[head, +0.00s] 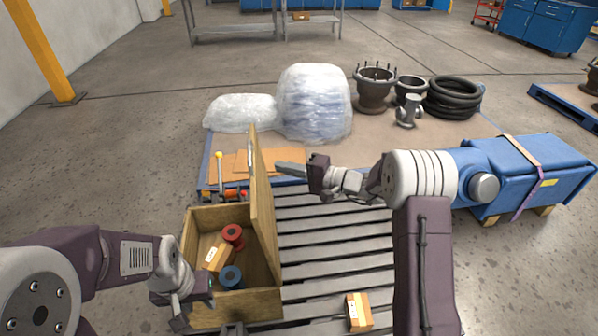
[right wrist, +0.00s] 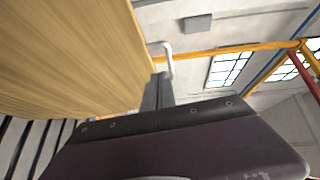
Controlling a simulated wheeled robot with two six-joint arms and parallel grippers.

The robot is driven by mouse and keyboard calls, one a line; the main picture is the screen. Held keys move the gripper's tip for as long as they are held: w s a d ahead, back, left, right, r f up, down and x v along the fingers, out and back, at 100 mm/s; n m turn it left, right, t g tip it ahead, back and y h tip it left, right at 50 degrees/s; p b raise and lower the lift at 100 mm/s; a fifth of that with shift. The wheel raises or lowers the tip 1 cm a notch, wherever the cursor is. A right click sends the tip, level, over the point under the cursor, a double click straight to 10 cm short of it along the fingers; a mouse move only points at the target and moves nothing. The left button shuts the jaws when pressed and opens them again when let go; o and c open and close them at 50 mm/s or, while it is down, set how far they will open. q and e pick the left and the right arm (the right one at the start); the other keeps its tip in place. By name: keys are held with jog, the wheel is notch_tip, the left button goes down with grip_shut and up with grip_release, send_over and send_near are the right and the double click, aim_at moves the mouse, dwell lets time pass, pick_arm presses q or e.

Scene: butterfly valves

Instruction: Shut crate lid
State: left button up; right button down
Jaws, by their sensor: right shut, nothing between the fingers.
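A wooden crate (head: 233,298) stands open at the front left of the slatted platform. Its lid (head: 262,205) is up, nearly upright along the crate's right side. The lid also fills the upper left of the right wrist view (right wrist: 65,50). A pale handle (right wrist: 168,58) shows past the lid's edge there. My right gripper (head: 280,167) is shut and empty, with its tips close to the lid's right face near the top; contact is unclear. My left gripper (head: 195,312) is low at the crate's front left corner; its fingers are hard to make out.
Inside the crate are a red spool (head: 233,234), a blue spool (head: 230,277) and a small box (head: 213,256). Another small box (head: 358,312) lies on the slats to the right. Plastic-wrapped bundles (head: 314,105) and valve parts (head: 375,90) stand behind.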

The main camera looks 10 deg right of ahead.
jog(key=shift+w+a+f, duration=0.1)
jog(key=shift+a+f, duration=0.05)
jog(key=shift+a, duration=1.25)
jog(key=shift+w+a+f, duration=0.1)
jog(key=shift+a+f, duration=0.05)
jog(key=shift+a, duration=1.2)
